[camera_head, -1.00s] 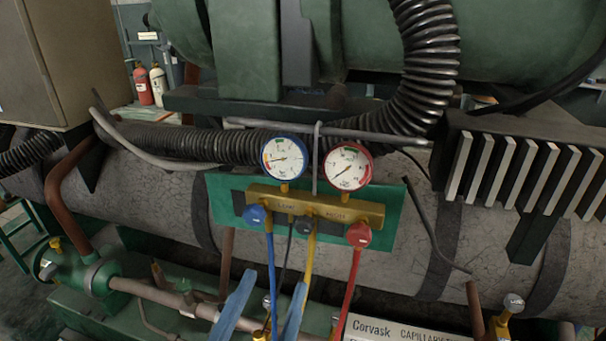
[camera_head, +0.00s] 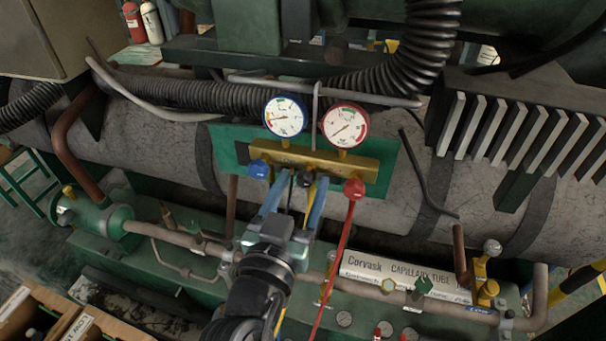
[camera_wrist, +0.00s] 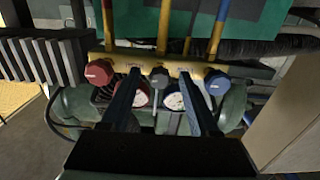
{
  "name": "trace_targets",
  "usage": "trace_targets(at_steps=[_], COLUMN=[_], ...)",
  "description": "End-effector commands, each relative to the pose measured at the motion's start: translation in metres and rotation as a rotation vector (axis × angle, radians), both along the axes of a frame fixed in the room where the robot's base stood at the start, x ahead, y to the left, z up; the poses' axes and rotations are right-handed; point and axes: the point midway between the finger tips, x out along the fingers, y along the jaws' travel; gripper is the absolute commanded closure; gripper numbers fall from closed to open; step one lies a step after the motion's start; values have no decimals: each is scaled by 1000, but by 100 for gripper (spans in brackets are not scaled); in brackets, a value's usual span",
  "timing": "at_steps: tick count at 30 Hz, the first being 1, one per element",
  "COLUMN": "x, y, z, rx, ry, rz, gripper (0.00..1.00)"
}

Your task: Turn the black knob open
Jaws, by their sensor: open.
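The black knob (camera_head: 306,180) sits at the middle of the brass manifold (camera_head: 330,163), between a blue knob (camera_head: 259,169) and a red knob (camera_head: 354,188). In the wrist view the black knob (camera_wrist: 159,78) appears between my two long blue fingers. My gripper (camera_head: 297,184) is open, its fingers spread on either side of the black knob's line and pointing up at the manifold. The fingers look apart from the knob; whether the tips reach its depth I cannot tell. The fingers and wrist hide parts of the blue and yellow hoses.
Two gauges, blue-rimmed (camera_head: 285,117) and red-rimmed (camera_head: 346,125), stand above the manifold on a green plate (camera_head: 389,157). A red hose (camera_head: 340,245) hangs right of my gripper. Copper pipes and a labelled board (camera_head: 400,275) lie below. A finned block (camera_head: 510,135) stands at the right.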

Motion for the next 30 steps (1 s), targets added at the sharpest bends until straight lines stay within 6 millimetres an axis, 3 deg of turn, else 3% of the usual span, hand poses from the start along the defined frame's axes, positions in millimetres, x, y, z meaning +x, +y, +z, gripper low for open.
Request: trace_targets(at_steps=[4,13,24,30], x=[10,12,12,11], y=[-3,-4,-3,-3], z=[0,0,0,0], rx=[-1,0,0,-1], ry=[-1,-1,0,0], rz=[-1,-1,0,0], gripper=[38,38,100,100])
